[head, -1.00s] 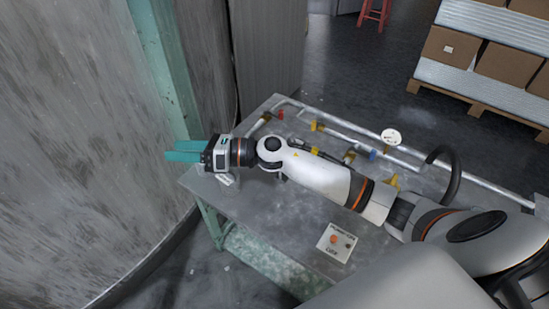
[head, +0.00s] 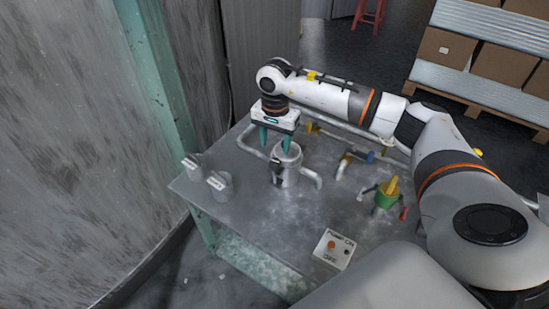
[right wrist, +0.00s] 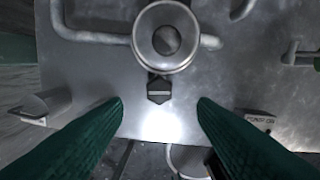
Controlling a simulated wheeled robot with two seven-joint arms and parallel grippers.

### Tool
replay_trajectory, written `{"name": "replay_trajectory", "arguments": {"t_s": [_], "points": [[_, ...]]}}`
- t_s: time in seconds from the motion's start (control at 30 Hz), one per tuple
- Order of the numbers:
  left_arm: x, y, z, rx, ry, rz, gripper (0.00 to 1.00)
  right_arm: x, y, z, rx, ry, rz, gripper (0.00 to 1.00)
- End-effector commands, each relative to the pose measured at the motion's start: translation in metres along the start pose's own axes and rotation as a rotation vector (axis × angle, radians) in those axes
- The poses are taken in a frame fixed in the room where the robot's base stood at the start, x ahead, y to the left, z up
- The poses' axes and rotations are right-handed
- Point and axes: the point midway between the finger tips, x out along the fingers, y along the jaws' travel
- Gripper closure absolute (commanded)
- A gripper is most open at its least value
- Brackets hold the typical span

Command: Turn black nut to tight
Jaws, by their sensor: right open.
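A metal cylinder (head: 290,178) stands on the table with pipes at its sides. A small black nut-like piece (head: 277,172) is on its near side. In the right wrist view, the black piece (right wrist: 159,90) has a pointed, faceted outline and sits just below the round cylinder top (right wrist: 166,38). My left gripper is in neither view.
A power box (head: 334,248) lies near the front edge.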

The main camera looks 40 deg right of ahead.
Motion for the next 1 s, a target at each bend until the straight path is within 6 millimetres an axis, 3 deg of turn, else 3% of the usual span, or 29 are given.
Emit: {"name": "replay_trajectory", "arguments": {"t_s": [0.1,0.3,0.5,0.77,1.0], "points": [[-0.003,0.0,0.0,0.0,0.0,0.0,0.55,0.025,0.0,-0.001,-0.001,0.003,-0.003,0.47],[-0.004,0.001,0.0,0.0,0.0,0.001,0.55,0.057,0.001,-0.002,0.0,0.004,0.0,0.47],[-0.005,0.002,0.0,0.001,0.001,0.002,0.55,0.07,0.001,-0.001,-0.001,0.002,0.001,0.47],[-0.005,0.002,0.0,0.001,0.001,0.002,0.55,0.072,0.001,-0.001,-0.001,0.002,0.002,0.47],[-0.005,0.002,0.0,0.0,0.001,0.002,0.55,0.071,0.001,-0.001,0.0,0.002,0.002,0.83]]}}
